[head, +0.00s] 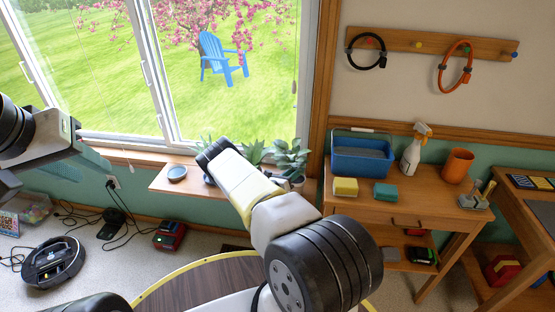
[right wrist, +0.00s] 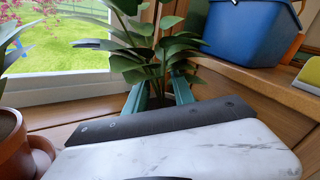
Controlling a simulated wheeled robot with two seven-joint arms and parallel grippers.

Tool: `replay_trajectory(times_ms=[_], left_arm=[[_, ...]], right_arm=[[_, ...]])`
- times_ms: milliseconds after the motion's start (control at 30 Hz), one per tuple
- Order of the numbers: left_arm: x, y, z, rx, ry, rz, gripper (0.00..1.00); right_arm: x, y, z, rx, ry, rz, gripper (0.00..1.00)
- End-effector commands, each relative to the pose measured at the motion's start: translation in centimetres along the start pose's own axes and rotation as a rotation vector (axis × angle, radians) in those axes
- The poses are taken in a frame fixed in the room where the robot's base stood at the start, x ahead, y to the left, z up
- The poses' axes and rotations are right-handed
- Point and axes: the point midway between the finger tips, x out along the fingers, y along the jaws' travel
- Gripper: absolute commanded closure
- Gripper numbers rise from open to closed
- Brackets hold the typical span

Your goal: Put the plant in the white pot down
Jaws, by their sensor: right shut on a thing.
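The leafy green plant (right wrist: 150,60) stands upright between the teal fingers of my right gripper (right wrist: 158,98) in the right wrist view. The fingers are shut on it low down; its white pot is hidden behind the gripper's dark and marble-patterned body. In the head view the plant (head: 291,155) appears at the right end of the wooden window shelf (head: 160,183), close to the blue tub.
A brown pot (right wrist: 12,140) stands left of my right gripper. A blue tub (head: 362,156), sponges, a spray bottle (head: 415,148) and an orange cup (head: 457,166) are on the right-hand table.

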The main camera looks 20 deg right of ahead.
Motion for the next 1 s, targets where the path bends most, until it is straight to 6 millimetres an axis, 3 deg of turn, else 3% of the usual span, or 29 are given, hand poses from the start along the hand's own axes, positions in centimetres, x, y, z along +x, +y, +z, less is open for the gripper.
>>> replay_trajectory(times_ms=[433, 467, 533, 933, 1000], left_arm=[[0.0, 0.0, 0.0, 0.0, 0.0, 0.0, 0.64], [0.0, 0.0, 0.0, 0.0, 0.0, 0.0, 0.64], [0.0, 0.0, 0.0, 0.0, 0.0, 0.0, 0.64], [0.0, 0.0, 0.0, 0.0, 0.0, 0.0, 0.64], [0.0, 0.0, 0.0, 0.0, 0.0, 0.0, 0.64]], right_arm=[[-0.01, 0.38, -0.69, 0.0, -0.003, 0.0, 1.0], [-0.02, 0.37, -0.71, 0.0, -0.001, 0.0, 0.64], [-0.02, 0.36, -0.69, 0.0, -0.001, 0.0, 0.5], [-0.07, 0.24, -0.28, 0.002, -0.001, 0.0, 0.48], [-0.93, 0.36, -0.36, 0.001, -0.001, 0.002, 0.48]])
